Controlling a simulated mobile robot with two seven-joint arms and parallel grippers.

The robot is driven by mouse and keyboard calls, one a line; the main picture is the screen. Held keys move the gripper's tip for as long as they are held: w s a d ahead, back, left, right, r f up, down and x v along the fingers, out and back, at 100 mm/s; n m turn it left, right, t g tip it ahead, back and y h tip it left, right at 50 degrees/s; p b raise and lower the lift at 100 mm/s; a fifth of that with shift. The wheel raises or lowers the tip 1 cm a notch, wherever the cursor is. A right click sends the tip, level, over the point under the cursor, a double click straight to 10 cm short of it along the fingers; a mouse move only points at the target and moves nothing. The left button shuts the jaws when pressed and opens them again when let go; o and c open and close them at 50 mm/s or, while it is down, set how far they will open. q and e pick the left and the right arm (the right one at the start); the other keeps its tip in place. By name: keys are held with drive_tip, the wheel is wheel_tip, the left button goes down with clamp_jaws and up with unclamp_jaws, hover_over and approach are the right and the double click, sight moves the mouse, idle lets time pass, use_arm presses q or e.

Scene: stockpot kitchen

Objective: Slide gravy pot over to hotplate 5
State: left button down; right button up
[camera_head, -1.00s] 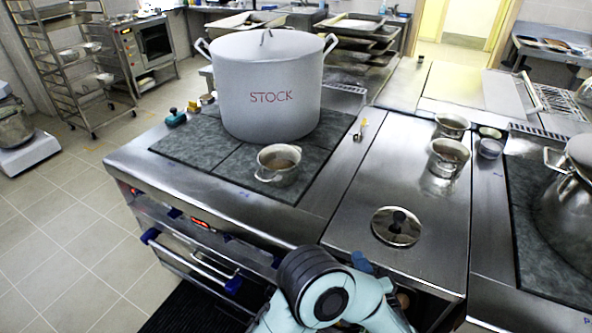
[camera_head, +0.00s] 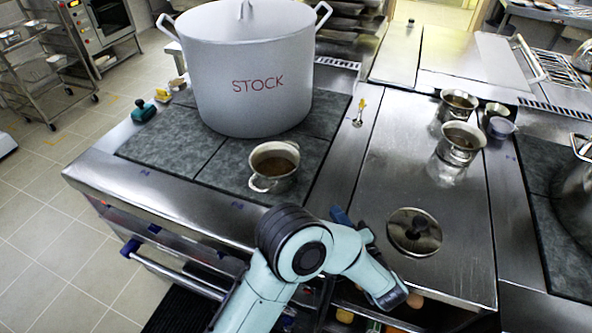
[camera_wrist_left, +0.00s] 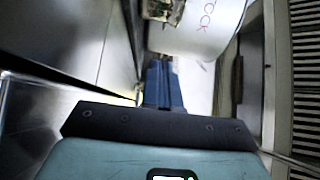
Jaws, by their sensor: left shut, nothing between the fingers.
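A small steel pot with brown contents, which looks like the gravy pot (camera_head: 273,168), stands upright on a dark hotplate in front of the big white STOCK pot (camera_head: 250,75). My left gripper (camera_head: 338,212) is in front and to the right of the small pot, apart from it. Its blue fingers are shut and empty; they also show in the left wrist view (camera_wrist_left: 163,84), pointing toward the STOCK pot (camera_wrist_left: 195,25). Dark hotplates (camera_head: 170,147) lie left of and under the pots. The hotplate numbers are too small to read. My right gripper is out of view.
Two small steel pots (camera_head: 460,143) (camera_head: 457,105) and a round lid (camera_head: 414,232) sit on the steel counter to the right. A spoon (camera_head: 359,115) lies beside the hotplates. A teal object (camera_head: 143,110) is at the left edge. The front left hotplate is bare.

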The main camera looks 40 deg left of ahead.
use_arm(q)
drive_tip(key=shift+w+a, duration=0.25)
drive_tip(key=shift+a, duration=0.25)
drive_tip(key=shift+w+a, duration=0.1)
drive_tip(key=shift+a, duration=0.15)
approach(297, 172)
drive_tip(key=w, duration=0.1)
drive_tip(key=w+a, duration=0.1)
drive_tip(key=w, duration=0.1)
drive_tip(key=shift+w+r, duration=0.15)
drive_tip(key=a, duration=0.3)
drive_tip(key=shift+s+a, duration=0.15)
drive_tip(key=shift+s, duration=0.25)
drive_tip(key=shift+s+a, duration=0.1)
drive_tip(key=shift+a, duration=0.3)
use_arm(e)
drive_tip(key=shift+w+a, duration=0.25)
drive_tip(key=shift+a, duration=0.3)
